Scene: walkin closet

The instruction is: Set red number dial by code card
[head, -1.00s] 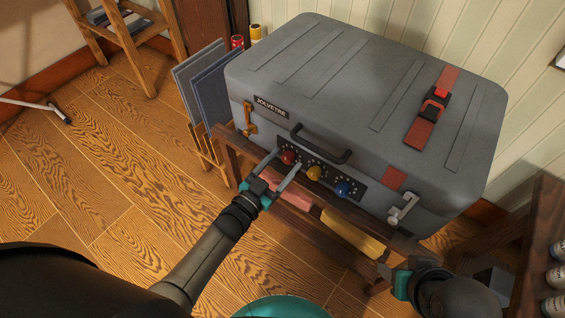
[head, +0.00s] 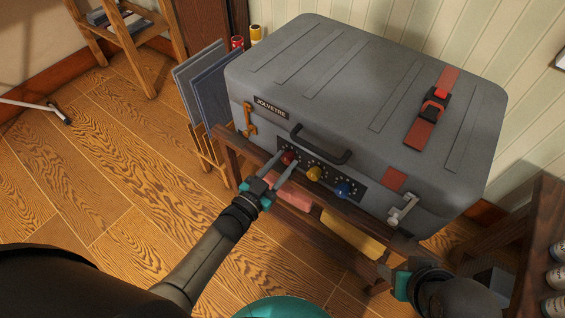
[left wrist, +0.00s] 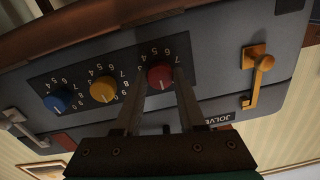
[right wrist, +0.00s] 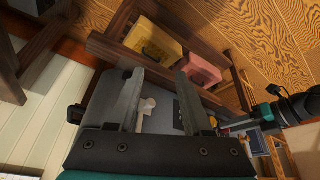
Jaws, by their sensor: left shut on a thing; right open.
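The red number dial (head: 289,158) is the leftmost of three dials on the dark panel of the grey suitcase (head: 330,80). It also shows in the left wrist view (left wrist: 160,76), with white numbers around it. My left gripper (head: 286,163) is shut on the red dial, one finger on each side. A yellow dial (head: 314,174) and a blue dial (head: 343,189) sit to its right. My right gripper (right wrist: 158,75) is open and empty near the suitcase's right latch (head: 403,209). I cannot make out a code card in these views.
Floor is free at the left.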

